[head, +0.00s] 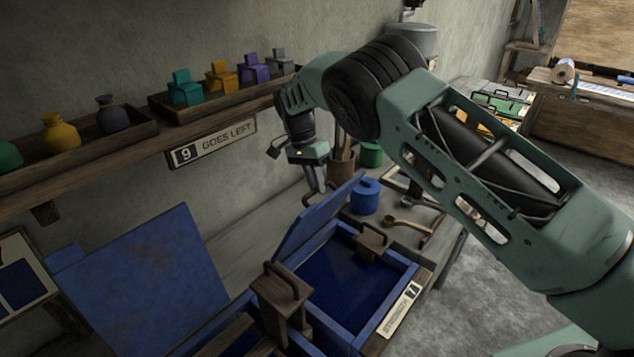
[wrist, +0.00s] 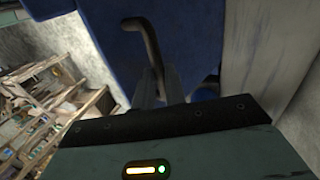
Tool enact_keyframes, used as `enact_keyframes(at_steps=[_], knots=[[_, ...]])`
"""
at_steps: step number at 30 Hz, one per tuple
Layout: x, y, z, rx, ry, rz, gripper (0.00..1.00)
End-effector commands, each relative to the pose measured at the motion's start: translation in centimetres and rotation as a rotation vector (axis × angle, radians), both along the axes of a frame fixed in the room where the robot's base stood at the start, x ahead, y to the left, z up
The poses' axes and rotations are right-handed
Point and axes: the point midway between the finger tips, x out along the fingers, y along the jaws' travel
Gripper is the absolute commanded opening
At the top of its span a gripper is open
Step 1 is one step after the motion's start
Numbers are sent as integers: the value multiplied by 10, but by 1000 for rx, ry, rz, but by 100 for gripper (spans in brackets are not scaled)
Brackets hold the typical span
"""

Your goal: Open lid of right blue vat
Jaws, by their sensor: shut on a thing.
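The right blue vat (head: 398,292) stands open in the head view, with dark blue liquid inside. Its blue lid (head: 312,218) is raised and leans back at a steep tilt along the vat's left side. My gripper (head: 318,192) is at the lid's upper part, on its far side. In the wrist view my gripper (wrist: 158,78) is shut on the bent metal lid handle (wrist: 146,38), with the blue lid (wrist: 195,45) close behind. The fingertips' exact contact is partly hidden.
Another raised blue panel (head: 150,285) stands left of the vat. Wooden brackets with handles (head: 285,292) sit between.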

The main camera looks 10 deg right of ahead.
Motion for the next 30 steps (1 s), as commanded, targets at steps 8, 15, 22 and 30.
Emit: enact_keyframes(at_steps=[8, 15, 22, 30], knots=[[-2, 3, -9, 5, 4, 2, 34], [1, 3, -2, 4, 1, 2, 34], [11, 11, 30, 6, -2, 3, 34], [18, 17, 59, 5, 1, 2, 34]])
